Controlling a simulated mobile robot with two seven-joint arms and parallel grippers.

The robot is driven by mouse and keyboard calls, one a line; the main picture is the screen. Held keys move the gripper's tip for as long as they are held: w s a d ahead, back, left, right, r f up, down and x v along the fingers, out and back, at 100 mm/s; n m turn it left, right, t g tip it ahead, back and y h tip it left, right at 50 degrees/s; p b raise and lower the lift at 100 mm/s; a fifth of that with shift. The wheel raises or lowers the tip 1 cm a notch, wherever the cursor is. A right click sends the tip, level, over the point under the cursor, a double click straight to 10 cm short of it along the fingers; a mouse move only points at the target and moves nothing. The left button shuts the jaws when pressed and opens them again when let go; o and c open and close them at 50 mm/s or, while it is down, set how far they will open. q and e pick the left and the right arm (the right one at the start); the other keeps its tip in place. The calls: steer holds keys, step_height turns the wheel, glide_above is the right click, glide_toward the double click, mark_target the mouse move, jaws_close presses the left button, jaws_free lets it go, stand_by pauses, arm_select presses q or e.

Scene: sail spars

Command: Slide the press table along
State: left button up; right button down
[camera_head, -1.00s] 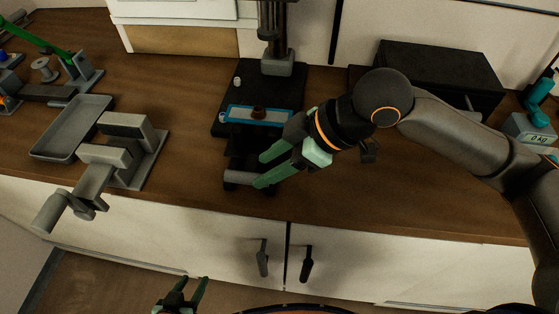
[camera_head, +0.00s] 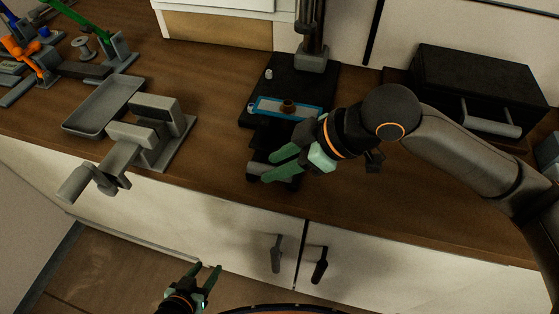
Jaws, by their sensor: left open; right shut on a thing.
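The press table (camera_head: 271,104), a small blue-rimmed plate with a brown round piece on it, sits over the black press base (camera_head: 257,88) at the foot of the press column (camera_head: 312,58). A dark grey handle bar (camera_head: 255,169) sticks out in front of it, near the counter's front edge. My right gripper (camera_head: 268,169) reaches in from the right and is shut on this handle; its green fingers hide part of the bar. My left gripper (camera_head: 207,268) is open and empty, low in front of the cabinet.
A grey clamp-like fixture (camera_head: 160,135) and a grey tray (camera_head: 82,127) stand to the left. A black box with a handle (camera_head: 470,85) stands at the back right. Cabinet doors with two handles (camera_head: 276,254) lie below the counter. The counter in front of the box is fairly clear.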

mark_target(297, 121)
steer(key=shift+w+d+f+p, duration=0.3)
steer(key=shift+w+f, duration=0.05)
steer(key=shift+f, duration=0.25)
steer(key=shift+w+d+p, duration=0.3)
steer(key=shift+w, duration=0.65)
steer(key=shift+w+d+p, duration=0.3)
steer(key=shift+w+p, duration=0.05)
steer(key=shift+w, duration=0.55)
steer(key=shift+w+d+p, duration=0.3)
steer(key=shift+w, duration=0.65)
steer(key=shift+w+d+f+p, duration=0.15)
steer(key=shift+w+d, duration=0.15)
steer(key=shift+w, duration=0.55)
steer(key=shift+w+d+r+p, duration=0.15)
steer(key=shift+w+d, duration=0.1)
steer(key=shift+w, duration=0.65)
steer(key=shift+w+d+f+p, duration=0.15)
steer(key=shift+w+d, duration=0.15)
steer(key=shift+w, duration=0.55)
steer(key=c, duration=0.5)
jaws_free()
steer(key=a+r+v, duration=0.1)
steer(key=v, duration=1.2)
steer(key=shift+b, duration=0.4)
steer(key=shift+d, duration=0.1)
